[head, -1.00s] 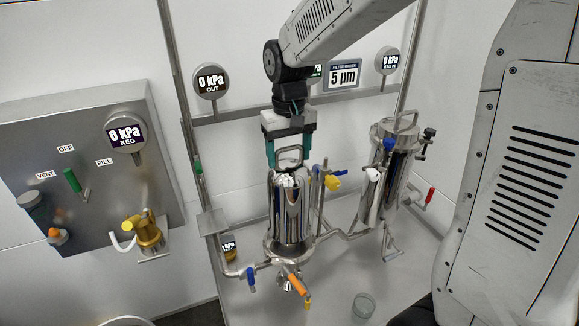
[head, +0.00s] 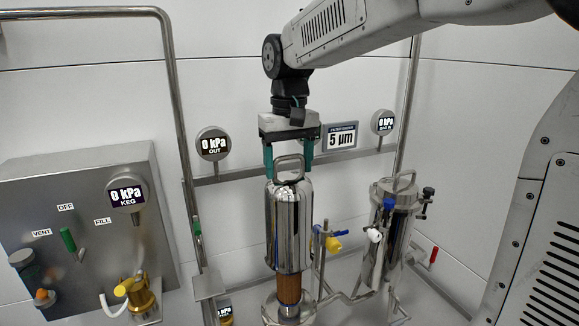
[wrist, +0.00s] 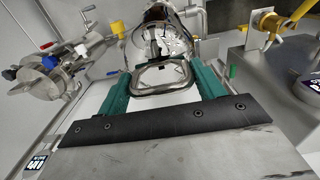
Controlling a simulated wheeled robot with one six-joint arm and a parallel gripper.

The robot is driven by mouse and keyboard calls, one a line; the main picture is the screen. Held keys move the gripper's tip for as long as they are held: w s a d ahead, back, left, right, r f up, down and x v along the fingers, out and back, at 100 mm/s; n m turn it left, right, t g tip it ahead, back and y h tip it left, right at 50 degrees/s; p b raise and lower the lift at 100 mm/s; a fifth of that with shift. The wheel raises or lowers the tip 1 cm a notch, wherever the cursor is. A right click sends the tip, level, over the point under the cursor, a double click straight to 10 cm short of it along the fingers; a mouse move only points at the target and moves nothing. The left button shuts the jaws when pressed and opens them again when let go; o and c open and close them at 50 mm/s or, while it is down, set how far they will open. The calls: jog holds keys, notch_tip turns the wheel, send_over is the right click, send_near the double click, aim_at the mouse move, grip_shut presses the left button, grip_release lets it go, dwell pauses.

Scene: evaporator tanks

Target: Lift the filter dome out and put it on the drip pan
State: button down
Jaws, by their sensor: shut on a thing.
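The filter dome (head: 289,228) is a shiny steel cylinder with a loop handle on top. It hangs upright below my gripper (head: 289,172), whose green fingers are shut on the handle. In the wrist view my gripper (wrist: 163,85) has the handle between its fingers, with the dome (wrist: 165,30) beyond. The dome is raised, and a brown filter cartridge (head: 289,291) shows under its lower rim. The cartridge stands in the steel housing base (head: 270,312) at the bottom edge of the picture. I cannot make out the drip pan in the current views.
A second steel housing (head: 388,245) with valves stands close at the right. A blue and yellow valve (head: 332,242) is just right of the dome. The keg panel (head: 85,235) is at the left, and a horizontal rail (head: 240,178) with gauges runs behind.

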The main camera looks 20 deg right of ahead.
jog(key=shift+r, duration=1.5)
jog(key=shift+f, duration=0.15)
jog(key=shift+f, duration=0.3)
jog(key=shift+d, duration=0.1)
